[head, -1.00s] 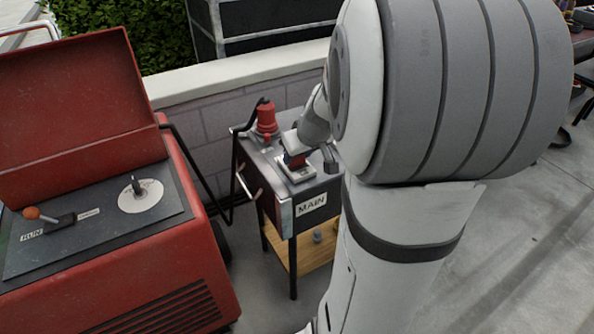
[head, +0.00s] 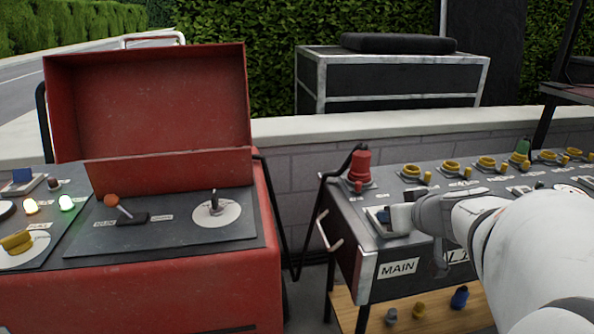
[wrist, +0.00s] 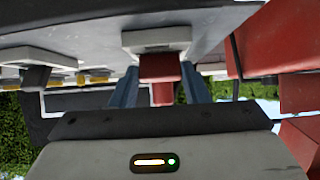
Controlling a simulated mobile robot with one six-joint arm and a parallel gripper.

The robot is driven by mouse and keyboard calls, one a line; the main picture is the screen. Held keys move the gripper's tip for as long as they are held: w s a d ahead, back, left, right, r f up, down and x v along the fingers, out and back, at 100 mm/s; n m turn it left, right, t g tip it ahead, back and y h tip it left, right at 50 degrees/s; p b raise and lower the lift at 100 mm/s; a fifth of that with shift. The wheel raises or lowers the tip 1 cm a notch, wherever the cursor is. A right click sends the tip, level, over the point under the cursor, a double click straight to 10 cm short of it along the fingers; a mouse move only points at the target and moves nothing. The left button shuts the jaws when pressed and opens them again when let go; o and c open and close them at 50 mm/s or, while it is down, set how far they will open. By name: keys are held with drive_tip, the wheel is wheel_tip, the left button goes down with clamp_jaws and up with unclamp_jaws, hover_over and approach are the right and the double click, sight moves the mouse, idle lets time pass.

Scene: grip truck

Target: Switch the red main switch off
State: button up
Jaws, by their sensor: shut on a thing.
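The red main switch (wrist: 160,67) shows in the wrist view as a red lever on a pale plate (wrist: 157,40), between my two bluish fingers. My gripper (wrist: 160,86) is shut on it. In the head view my gripper (head: 388,216) is at the near left of the dark panel's top (head: 350,240), above the white MAIN label (head: 398,269).
A red plug (head: 361,166) with a black cable stands just behind the switch. Several yellow-ringed sockets (head: 451,168) line the panel's back. A red generator (head: 180,285) with its lid raised stands at left, with an orange-knobbed RUN lever (head: 112,201). A low wall (head: 310,160) runs behind.

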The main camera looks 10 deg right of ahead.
drive_tip(key=shift+s+t, duration=0.1)
drive_tip(key=shift+t, duration=0.2)
idle(0.4)
drive_tip(key=o, duration=1)
wheel_tip(320, 180, up, 10)
drive_tip(key=p, duration=0.5)
